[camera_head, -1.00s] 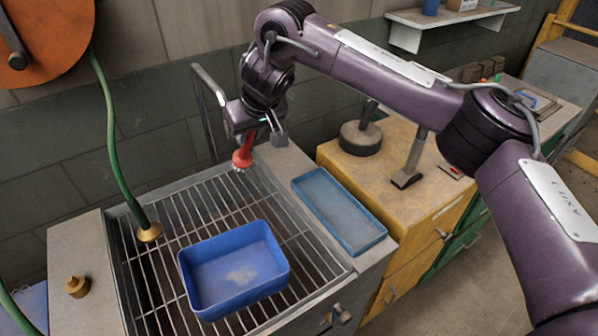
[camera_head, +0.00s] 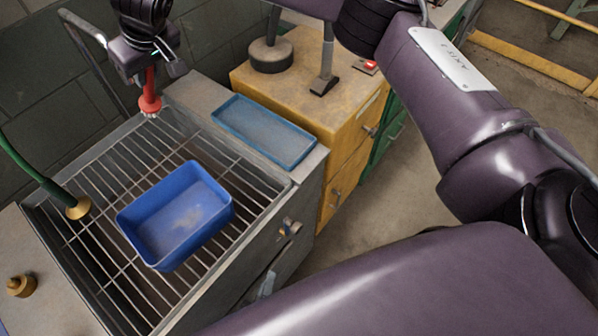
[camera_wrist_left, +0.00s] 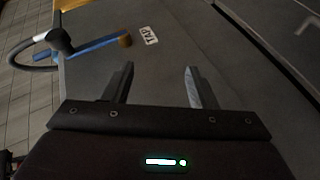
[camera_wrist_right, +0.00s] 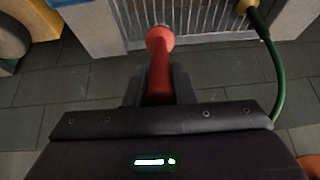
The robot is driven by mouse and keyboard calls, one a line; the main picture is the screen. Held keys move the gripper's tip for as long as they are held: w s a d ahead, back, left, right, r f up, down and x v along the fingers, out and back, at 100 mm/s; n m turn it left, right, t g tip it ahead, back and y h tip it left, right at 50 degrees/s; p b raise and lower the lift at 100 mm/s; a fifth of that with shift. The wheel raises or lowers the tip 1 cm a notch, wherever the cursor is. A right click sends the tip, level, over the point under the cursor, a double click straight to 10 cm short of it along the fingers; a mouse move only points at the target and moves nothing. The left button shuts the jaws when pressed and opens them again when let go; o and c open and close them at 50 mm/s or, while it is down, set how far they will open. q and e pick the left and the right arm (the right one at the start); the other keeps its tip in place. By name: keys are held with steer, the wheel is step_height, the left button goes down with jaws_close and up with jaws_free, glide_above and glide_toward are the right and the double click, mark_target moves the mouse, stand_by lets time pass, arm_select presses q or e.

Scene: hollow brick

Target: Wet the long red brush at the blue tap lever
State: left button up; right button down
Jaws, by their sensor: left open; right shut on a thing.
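The long red brush (camera_head: 150,98) hangs bristles down from my right gripper (camera_head: 157,73), above the far end of the sink's grating. In the right wrist view the fingers (camera_wrist_right: 159,78) are shut on its red handle (camera_wrist_right: 159,63). In the left wrist view a blue tap lever (camera_wrist_left: 92,49) with a brass-coloured end lies on a grey panel beside a "TAP" label (camera_wrist_left: 150,35). My left gripper (camera_wrist_left: 158,72) is open and empty, with the lever to the left of its fingers. In the head view my arm largely hides the area of the left gripper.
A blue tub (camera_head: 205,222) stands on the wire grating (camera_head: 95,255). A green hose with a brass nozzle (camera_head: 78,208) ends over the grating's left side. A shallow blue tray (camera_head: 265,130) lies on the right ledge. A yellow cabinet (camera_head: 300,75) stands beyond it.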

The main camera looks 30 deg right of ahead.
mark_target(293, 231)
arm_select(q)
steer(key=d+r+n+t+h, duration=0.25)
steer(key=d+r, duration=0.35)
steer(key=r, duration=0.5)
steer(key=shift+n+g+h, duration=0.25)
steer(key=shift+h, duration=0.2)
steer(key=x, duration=1.1)
steer(key=shift+d+f, duration=0.2)
steer(key=shift+d, duration=0.2)
jaws_close()
